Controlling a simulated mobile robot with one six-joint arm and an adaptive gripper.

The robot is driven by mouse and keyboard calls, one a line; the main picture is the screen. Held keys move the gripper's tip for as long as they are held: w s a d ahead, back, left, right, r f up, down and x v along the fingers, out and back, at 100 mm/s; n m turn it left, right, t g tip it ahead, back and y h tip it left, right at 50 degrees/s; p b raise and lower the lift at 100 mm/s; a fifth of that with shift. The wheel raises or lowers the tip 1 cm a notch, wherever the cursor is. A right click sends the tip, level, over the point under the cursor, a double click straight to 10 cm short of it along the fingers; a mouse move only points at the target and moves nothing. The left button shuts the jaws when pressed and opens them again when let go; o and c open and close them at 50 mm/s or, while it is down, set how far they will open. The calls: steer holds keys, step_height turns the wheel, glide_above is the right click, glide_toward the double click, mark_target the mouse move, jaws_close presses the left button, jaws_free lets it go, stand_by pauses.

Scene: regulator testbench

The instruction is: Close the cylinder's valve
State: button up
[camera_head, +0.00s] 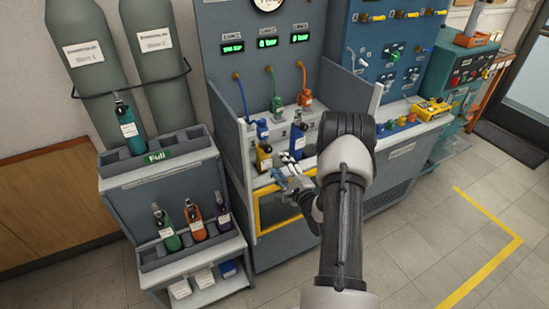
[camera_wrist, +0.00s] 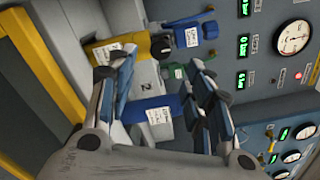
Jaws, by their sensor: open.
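My gripper (camera_head: 285,171) is open in front of the testbench's cylinder shelf. In the wrist view my gripper (camera_wrist: 163,68) has its fingers spread, with nothing held between them. A blue cylinder (camera_wrist: 155,110) with a white label shows between the fingers; its top is hidden behind one finger. It also stands on the shelf in the head view (camera_head: 298,136). I cannot tell which cylinder is meant, or any valve's state.
Blue (camera_head: 262,130), green (camera_head: 276,104) and orange (camera_head: 304,98) regulators hang on hoses from the panel (camera_head: 225,65). A grey rack (camera_head: 125,195) with several small cylinders stands left. A yellow-framed front (camera_head: 273,212) lies below the shelf. The floor at right is clear.

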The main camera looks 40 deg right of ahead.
steer(key=shift+v, duration=2.3)
